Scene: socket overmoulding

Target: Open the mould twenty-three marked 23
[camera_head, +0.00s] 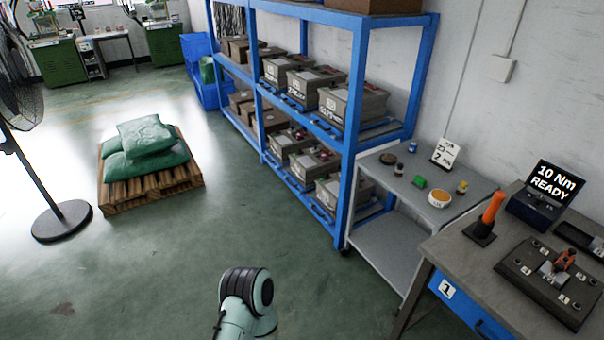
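Several grey-brown box-shaped moulds stand on the two shelves of a blue rack, such as one at the upper right (352,104) and one at the lower right (338,192). They carry pale markings too small to read surely, so I cannot tell which is marked 23. A white card (445,153) on the grey cart seems to read 23 with a 7 below. A dark plate (522,283) with several small numbered labels and an orange-red part (565,259) at its middle lies on the workbench. Neither gripper is in view; only a piece of my arm shows at the bottom.
The grey cart (392,240) holds small pots and a green block (419,182). The bench has an orange-handled tool (492,208) and a display (555,182) reading 10 Nm READY. A pallet with green sacks (148,148) and a fan (62,220) stand left. Floor between is clear.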

